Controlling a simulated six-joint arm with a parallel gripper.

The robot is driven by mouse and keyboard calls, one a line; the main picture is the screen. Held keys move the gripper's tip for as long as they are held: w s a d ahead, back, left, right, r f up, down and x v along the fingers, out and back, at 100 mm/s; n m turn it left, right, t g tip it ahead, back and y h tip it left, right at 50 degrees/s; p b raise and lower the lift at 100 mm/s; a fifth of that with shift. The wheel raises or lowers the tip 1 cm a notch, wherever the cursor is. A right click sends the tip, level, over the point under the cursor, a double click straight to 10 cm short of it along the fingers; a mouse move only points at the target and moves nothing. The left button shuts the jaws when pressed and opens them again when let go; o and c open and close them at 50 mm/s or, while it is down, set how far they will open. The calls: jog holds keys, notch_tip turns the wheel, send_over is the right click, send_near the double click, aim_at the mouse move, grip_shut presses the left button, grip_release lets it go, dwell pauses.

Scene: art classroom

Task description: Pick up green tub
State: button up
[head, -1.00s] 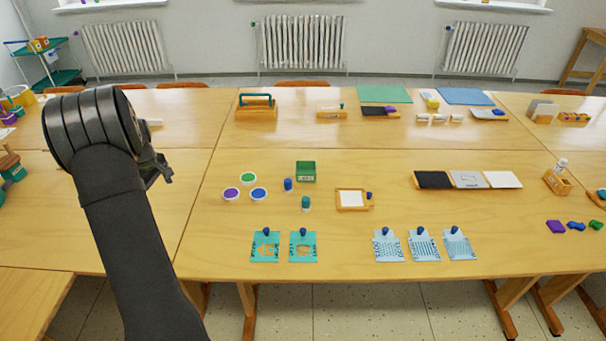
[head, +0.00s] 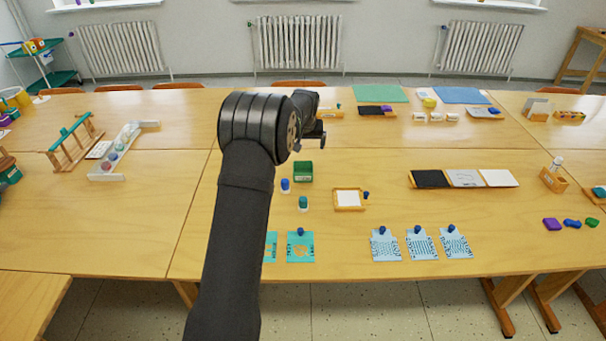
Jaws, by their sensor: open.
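The round white tub with green inside, which stood in a group with a purple and a blue one, is hidden behind my arm now. My gripper (head: 316,137) shows only in part at the far side of my wrist. It is open, with nothing seen in it, and appears above the table behind the green box. That square green box (head: 303,172) stands in the middle of the table. In front of it are a small blue-capped jar (head: 285,185) and a small teal-capped jar (head: 303,203).
A wooden tray with white paper (head: 348,199) lies right of the jars. Stencil cards (head: 300,247) line the front edge. A long three-panel tray (head: 464,179) lies further right. A rack of round pots (head: 120,150) stands at left. The left front table is bare.

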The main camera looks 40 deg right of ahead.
send_near(303, 172)
jog(key=x, duration=0.4)
jog(key=shift+s+a, duration=0.15)
jog(key=shift+a, duration=0.05)
jog(key=shift+w+d+f, duration=0.2)
jog(key=shift+d+f, duration=0.05)
jog(key=shift+f, duration=0.4)
jog(key=c, duration=1.1)
jog(key=shift+r, duration=0.15)
